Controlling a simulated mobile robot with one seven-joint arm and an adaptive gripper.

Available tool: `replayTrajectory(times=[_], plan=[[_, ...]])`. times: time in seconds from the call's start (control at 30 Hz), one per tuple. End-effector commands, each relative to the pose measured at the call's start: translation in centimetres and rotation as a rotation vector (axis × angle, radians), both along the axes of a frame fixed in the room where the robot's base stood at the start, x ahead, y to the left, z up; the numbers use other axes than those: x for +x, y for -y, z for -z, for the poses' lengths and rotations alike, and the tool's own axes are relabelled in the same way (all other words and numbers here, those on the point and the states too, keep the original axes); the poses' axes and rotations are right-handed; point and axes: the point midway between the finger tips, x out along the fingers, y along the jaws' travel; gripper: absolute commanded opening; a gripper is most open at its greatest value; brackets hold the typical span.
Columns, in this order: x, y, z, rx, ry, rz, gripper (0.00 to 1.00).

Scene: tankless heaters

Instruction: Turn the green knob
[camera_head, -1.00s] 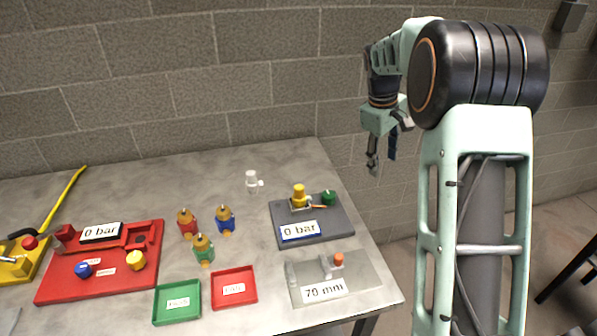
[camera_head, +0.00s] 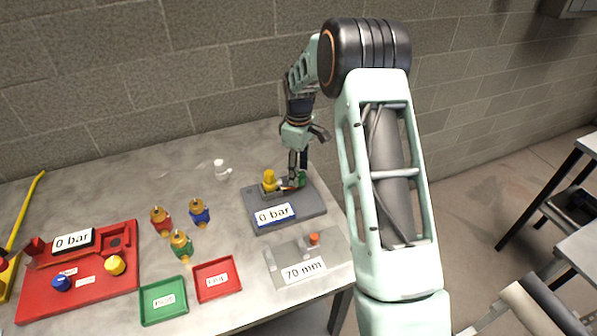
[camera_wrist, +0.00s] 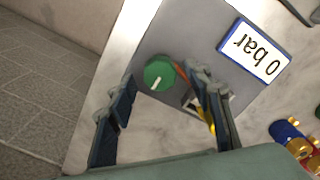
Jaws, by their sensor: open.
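The green knob (camera_wrist: 160,74) is round with a white pointer mark and sits on a grey panel (camera_wrist: 200,30). In the wrist view it lies just beyond and between my fingers, with no clear contact. My gripper (camera_wrist: 162,98) is open and empty. In the head view my gripper (camera_head: 298,170) points down at the knob (camera_head: 301,178), which it partly hides. The yellow fitting (camera_head: 269,181) stands left of the knob. The panel's display (camera_head: 275,214) reads "0 bar".
A light grey plate (camera_head: 277,262) marked "70 mm" lies in front. Red (camera_head: 231,286) and green (camera_head: 150,314) trays, several coloured-capped fittings and a red panel (camera_head: 60,293) are to the left. A white fitting (camera_head: 221,170) stands behind. The table's right edge is close to the grey panel.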

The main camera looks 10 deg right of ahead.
Motion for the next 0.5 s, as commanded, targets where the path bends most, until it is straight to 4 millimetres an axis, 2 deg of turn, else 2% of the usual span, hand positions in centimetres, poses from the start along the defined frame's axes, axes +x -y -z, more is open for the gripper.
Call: replayTrajectory(times=[0.2,0.47,0.5], plan=[[0.0,0.0,1.5,-0.001,0.001,0.000,0.47],[0.0,0.0,1.6,0.000,0.001,0.000,0.47],[0.0,0.0,1.6,0.000,0.001,0.000,0.42]])
